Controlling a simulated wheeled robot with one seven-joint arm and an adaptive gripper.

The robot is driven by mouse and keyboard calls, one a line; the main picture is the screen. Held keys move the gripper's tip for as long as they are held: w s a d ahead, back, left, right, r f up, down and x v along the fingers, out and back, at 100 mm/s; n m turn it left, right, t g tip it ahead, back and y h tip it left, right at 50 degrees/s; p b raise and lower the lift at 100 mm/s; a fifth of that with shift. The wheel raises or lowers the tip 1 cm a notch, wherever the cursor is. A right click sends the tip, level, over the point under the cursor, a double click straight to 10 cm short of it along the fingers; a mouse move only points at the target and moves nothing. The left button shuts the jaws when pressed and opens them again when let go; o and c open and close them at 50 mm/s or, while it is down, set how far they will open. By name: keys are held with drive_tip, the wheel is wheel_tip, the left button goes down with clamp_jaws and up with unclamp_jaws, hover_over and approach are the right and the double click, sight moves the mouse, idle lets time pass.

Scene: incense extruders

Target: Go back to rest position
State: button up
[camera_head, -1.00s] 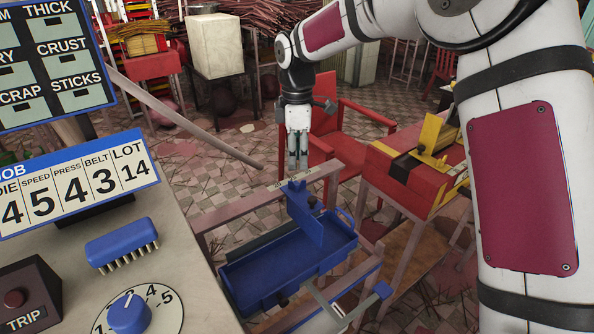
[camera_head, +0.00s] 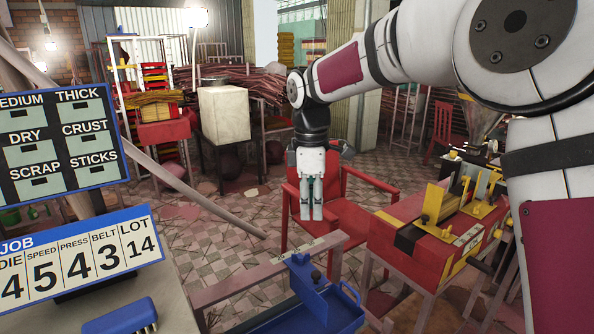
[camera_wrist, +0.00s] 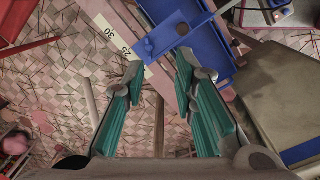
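My gripper (camera_head: 312,212) hangs pointing down from the arm in the middle of the head view, in front of the red armchair. It is above the wooden rail and the blue tray (camera_head: 345,318) with its upright blue plate (camera_head: 306,284), clear of them. In the wrist view, my gripper (camera_wrist: 160,70) shows two teal-padded fingers spread apart with nothing held between them. The blue plate (camera_wrist: 166,38) and the numbered rail (camera_wrist: 108,28) lie beyond the fingertips. Part of the tray is cut off in the head view.
A red armchair (camera_head: 345,205) stands behind my gripper. A red bench with a yellow device (camera_head: 436,207) is at right. A grey console with a job board (camera_head: 75,262) fills the lower left.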

drive_tip(key=s+d+r+m+t+p, duration=0.1)
drive_tip(key=s+d+r+m+p, duration=0.1)
drive_tip(key=s+d+r+m, duration=0.6)
drive_tip(key=s+d+r+m+t+p, duration=0.1)
drive_tip(key=s+d+r, duration=0.2)
drive_tip(key=s, duration=0.9)
drive_tip(key=s+d+f+m+t+p, duration=0.1)
drive_tip(key=s+m, duration=0.3)
drive_tip(key=s, duration=0.4)
drive_tip(key=s+d+f+m+p, duration=0.1)
drive_tip(key=s+d+m+p, duration=0.1)
drive_tip(key=s, duration=0.6)
drive_tip(key=shift+d+f+m+t, duration=0.2)
drive_tip(key=shift+d+m+t, duration=0.2)
drive_tip(key=shift+d+m, duration=0.6)
